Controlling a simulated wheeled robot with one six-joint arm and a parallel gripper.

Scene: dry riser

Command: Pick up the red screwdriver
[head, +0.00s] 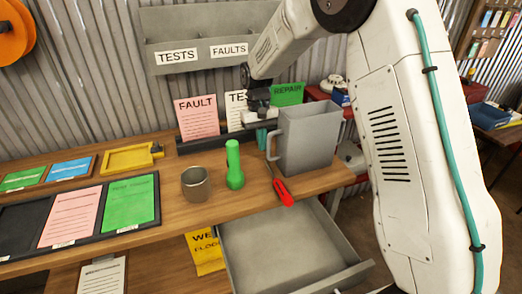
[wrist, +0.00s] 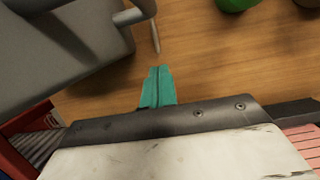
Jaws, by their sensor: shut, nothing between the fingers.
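The red screwdriver (head: 284,192) lies on the wooden bench close to its front edge. Its red handle points toward the front, and its thin shaft runs back beside the grey jug. My gripper (head: 261,138) is above the bench behind the screwdriver, left of the jug's upper part. Its teal fingers are closed together with nothing between them. In the wrist view the shut fingertips (wrist: 158,85) are over bare wood. A thin grey rod, apparently the screwdriver's shaft (wrist: 156,36), lies just beyond them. The red handle is out of that view.
The grey jug (head: 310,138) stands close right of the screwdriver. An open grey drawer (head: 285,250) sits below the bench edge. Signs and a rack stand behind.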

